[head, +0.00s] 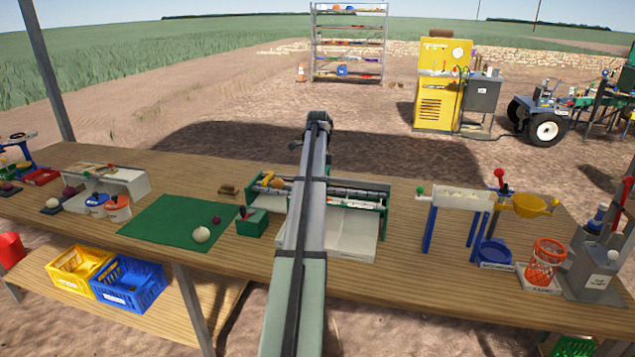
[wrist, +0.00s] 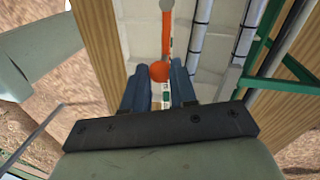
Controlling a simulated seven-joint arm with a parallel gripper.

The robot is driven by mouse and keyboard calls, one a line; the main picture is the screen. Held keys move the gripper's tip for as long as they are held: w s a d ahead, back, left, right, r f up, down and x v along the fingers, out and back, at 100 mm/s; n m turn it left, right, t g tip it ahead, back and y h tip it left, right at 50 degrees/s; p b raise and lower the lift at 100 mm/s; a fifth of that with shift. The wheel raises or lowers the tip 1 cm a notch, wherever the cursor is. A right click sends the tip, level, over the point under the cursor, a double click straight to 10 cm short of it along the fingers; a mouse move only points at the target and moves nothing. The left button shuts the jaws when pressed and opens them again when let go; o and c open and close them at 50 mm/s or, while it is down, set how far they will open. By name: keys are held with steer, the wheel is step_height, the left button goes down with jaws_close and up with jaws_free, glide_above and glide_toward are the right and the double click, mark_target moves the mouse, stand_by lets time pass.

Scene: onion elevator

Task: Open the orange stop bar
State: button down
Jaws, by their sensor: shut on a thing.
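The orange stop bar (wrist: 166,42) runs up the wrist view from an orange ball knob (wrist: 159,71). It lies over a pale bed beside grey rollers. My gripper (wrist: 159,82) has its two blue fingers on either side of the knob and is shut on it. The lower part of the knob is partly hidden between the fingers. In the head view the green-framed roller elevator (head: 358,190) stands mid-table.
A green mat (head: 165,225) with two onions lies left of the elevator. A small green box (head: 252,222) stands close by. To the right are a white trough (head: 455,197) on blue legs, an orange basket (head: 547,258) and a grey machine (head: 590,265). Bare table lies right of the elevator.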

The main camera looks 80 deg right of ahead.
steer(key=shift+a, duration=0.1)
steer(key=c, duration=0.9)
jaws_free()
